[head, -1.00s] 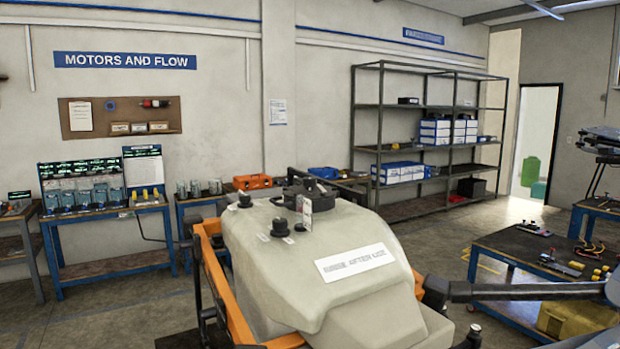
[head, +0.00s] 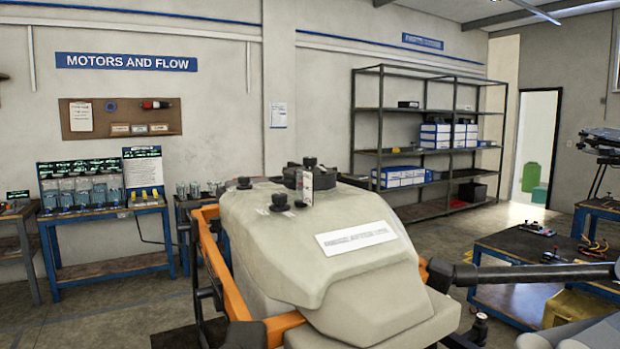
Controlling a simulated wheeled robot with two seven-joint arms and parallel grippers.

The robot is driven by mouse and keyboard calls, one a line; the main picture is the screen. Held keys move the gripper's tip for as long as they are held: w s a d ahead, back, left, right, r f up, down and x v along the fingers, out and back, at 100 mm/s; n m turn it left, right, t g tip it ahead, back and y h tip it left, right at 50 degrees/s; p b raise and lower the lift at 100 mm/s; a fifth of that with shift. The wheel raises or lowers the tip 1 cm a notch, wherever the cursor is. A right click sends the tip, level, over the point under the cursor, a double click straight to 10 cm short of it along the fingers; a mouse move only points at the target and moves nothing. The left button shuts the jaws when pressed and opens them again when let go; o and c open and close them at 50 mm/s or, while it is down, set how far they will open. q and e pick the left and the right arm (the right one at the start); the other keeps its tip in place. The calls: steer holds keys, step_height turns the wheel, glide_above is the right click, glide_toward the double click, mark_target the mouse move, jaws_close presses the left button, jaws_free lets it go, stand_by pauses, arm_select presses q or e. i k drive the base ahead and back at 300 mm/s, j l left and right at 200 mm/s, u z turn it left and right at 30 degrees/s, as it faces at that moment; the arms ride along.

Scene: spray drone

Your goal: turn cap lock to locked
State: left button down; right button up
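A large beige drone tank (head: 300,250) with a white label (head: 357,238) fills the middle of the head view, in an orange frame (head: 232,285). On its top sits a dark round cap (head: 292,176) with a small pale upright tag (head: 307,189) at its front. The cap's lock is too small to make out, so its position cannot be told. Smaller black knobs (head: 280,202) stand to the left of the cap. Neither of my grippers is in view.
A black arm of the drone (head: 535,273) sticks out to the right. A workbench with small parts (head: 520,246) stands at the right, and a blue bench with bottles (head: 100,215) at the left. A metal shelf (head: 425,150) is at the back wall. Floor shows between them.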

mark_target(309, 161)
steer(key=l, duration=0.6)
steer(key=i+l, duration=0.15)
steer(key=l, duration=1)
steer(key=i+l, duration=0.15)
steer(key=l, duration=1)
steer(key=i+z, duration=0.05)
